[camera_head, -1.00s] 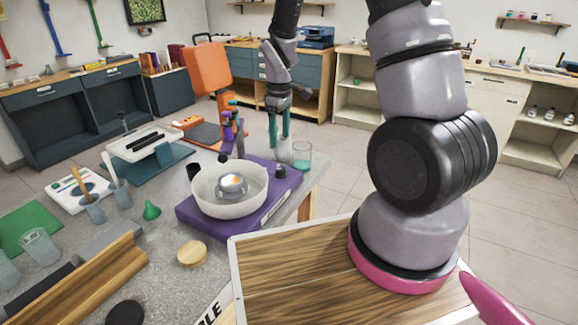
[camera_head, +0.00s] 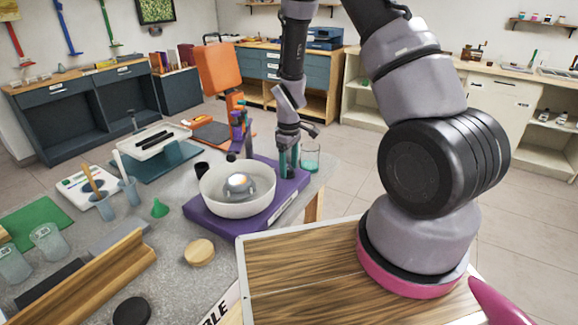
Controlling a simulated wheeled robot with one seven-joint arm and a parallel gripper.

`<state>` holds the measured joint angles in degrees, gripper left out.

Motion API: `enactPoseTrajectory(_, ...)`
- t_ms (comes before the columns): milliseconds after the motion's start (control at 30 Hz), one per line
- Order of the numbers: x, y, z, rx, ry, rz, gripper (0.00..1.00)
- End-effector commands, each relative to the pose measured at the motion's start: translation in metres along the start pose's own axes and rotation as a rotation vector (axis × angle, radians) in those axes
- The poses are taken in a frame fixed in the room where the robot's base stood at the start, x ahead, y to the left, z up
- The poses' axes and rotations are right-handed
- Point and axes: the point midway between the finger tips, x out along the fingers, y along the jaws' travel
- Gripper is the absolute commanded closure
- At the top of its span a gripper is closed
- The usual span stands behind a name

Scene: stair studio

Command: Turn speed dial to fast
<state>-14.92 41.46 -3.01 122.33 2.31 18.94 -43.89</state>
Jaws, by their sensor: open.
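A purple machine base (camera_head: 210,222) stands on the grey table, with a white round bowl (camera_head: 232,205) and a shiny metal dome (camera_head: 239,185) inside it. The speed dial, a dark knob at the base's back right corner, is now hidden by my gripper. My gripper (camera_head: 289,164) points down with its teal fingers apart, at that corner. I cannot tell whether the fingers touch the dial or stand around it. The dial's setting and any speed marks cannot be read.
A teal glass (camera_head: 310,158) stands just right of my gripper, close to it. An orange upright device (camera_head: 222,70) is behind the bowl. A round wooden disc (camera_head: 199,252) and a green funnel (camera_head: 159,208) lie in front and left on the table.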

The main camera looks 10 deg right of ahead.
Motion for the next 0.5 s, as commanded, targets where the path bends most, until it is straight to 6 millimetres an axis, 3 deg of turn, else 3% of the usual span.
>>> enactPoseTrajectory(100,-0.0003,0.0001,-0.0001,0.0,0.0,0.0,0.29)
enactPoseTrajectory(133,-0.0003,0.0001,-0.0001,0.0,0.0,0.0,0.37)
enactPoseTrajectory(300,-0.0005,0.0,-0.0001,0.0,0.0,0.0,1.0)
enactPoseTrajectory(500,-0.0006,0.0001,-0.0002,0.006,0.0,0.0,1.0)
